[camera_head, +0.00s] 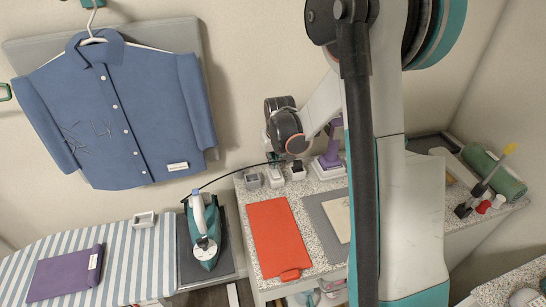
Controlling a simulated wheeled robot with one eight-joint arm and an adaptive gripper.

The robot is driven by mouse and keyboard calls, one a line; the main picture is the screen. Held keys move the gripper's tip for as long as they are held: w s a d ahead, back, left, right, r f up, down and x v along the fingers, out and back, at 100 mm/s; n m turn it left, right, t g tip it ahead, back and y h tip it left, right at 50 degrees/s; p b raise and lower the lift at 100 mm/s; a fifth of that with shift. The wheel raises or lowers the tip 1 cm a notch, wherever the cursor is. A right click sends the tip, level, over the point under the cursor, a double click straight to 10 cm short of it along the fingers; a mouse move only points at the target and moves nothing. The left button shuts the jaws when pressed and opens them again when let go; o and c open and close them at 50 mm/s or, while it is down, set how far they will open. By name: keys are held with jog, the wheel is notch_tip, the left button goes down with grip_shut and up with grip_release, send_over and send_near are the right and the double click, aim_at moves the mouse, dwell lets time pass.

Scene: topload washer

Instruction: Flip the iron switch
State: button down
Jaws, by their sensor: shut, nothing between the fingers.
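The teal and white iron (206,235) rests on a dark pad at the right end of the striped ironing board. Its black cord (228,172) runs up and right to several small grey and white boxes (297,172) at the back edge of the speckled counter. No switch can be made out clearly on the iron or the boxes. My gripper (277,158) is at the back of the counter, just above or beside these boxes, small and partly hidden by my wrist. It looks shut and empty. Whether it touches a box, I cannot tell.
A blue shirt (122,115) hangs on the wall at left. A purple folded cloth (66,273) and a small white box (144,220) lie on the ironing board (125,260). An orange mat (275,238) covers the counter's left part. A purple-and-white object (330,158) stands close right of my wrist.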

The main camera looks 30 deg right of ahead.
aim_at(274, 171)
jog(key=shift+w+f+g, duration=0.1)
jog(key=shift+f+g, duration=0.3)
jog(key=shift+g, duration=0.1)
dwell(0.3)
jog(key=shift+s+a+r, duration=0.15)
jog(key=shift+s+r, duration=0.25)
jog(key=shift+s, duration=0.3)
jog(key=shift+r, duration=0.1)
jog(key=w+p+v, duration=0.2)
jog(key=p+v, duration=0.2)
jog(key=v, duration=0.9)
jog(key=shift+d+r, duration=0.3)
jog(key=shift+r, duration=0.2)
